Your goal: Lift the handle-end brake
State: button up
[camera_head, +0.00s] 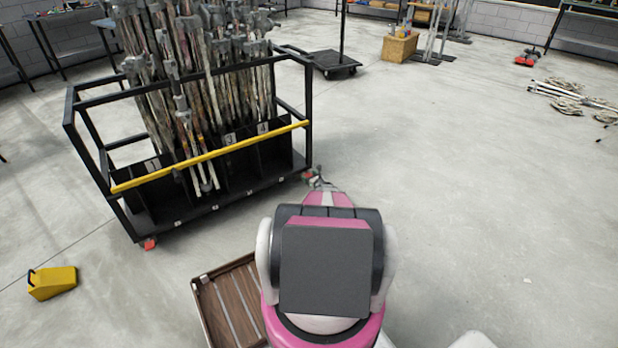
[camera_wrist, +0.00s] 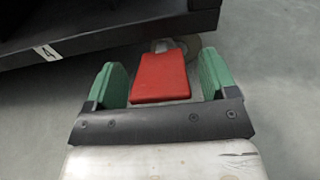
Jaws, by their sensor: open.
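A red brake pedal (camera_wrist: 160,76) lies at a caster wheel under the cart's corner by the label 4. In the wrist view it shows between the two green fingers of my gripper (camera_wrist: 161,82), with a gap on each side. My gripper is open and holds nothing. In the head view, my gripper (camera_head: 314,180) is low at the cart's near right corner. There the pedal is mostly hidden by the gripper. Another red pedal (camera_head: 150,244) is at the cart's near left corner.
The black cart (camera_head: 205,208) with a yellow bar holds many upright poles. A yellow wedge (camera_head: 54,283) lies on the floor at left. A wooden tray (camera_head: 212,315) is beside my arm. The floor to the right is clear up to coiled cables (camera_head: 567,106).

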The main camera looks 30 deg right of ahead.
jog(key=s+r, duration=0.1)
jog(key=s, duration=0.9)
jog(key=shift+d, duration=0.25)
jog(key=shift+r, duration=0.1)
jog(key=s+a+r+n+g+y, duration=0.25)
jog(key=a+r+n, duration=0.45)
jog(key=a, duration=0.6)
jog(key=s+a+r+n+g+y, duration=0.1)
jog(key=a+r+n+g+y, duration=0.4)
jog(key=a+r, duration=0.55)
jog(key=s+a+r+n+g+y, duration=0.15)
jog(key=a+r+n, duration=0.5)
jog(key=a, duration=0.85)
jog(key=s+a+r+n+g+h, duration=0.4)
jog(key=s+a+r+n+g, duration=0.2)
jog(key=s+a+r+n, duration=0.55)
jog(key=s+a+r+n+h, duration=0.2)
jog(key=s+r+h, duration=0.1)
jog(key=s, duration=0.5)
jog(key=s+a+r+n+g+h, duration=0.1)
jog(key=s+a+r+n+h, duration=0.1)
jog(key=s+r, duration=0.3)
jog(key=s+a+n, duration=0.1)
jog(key=s, duration=0.1)
jog(key=shift+s+a+r+g+h, duration=0.2)
jog(key=shift+s+g+h, duration=0.1)
jog(key=shift+s+h, duration=0.1)
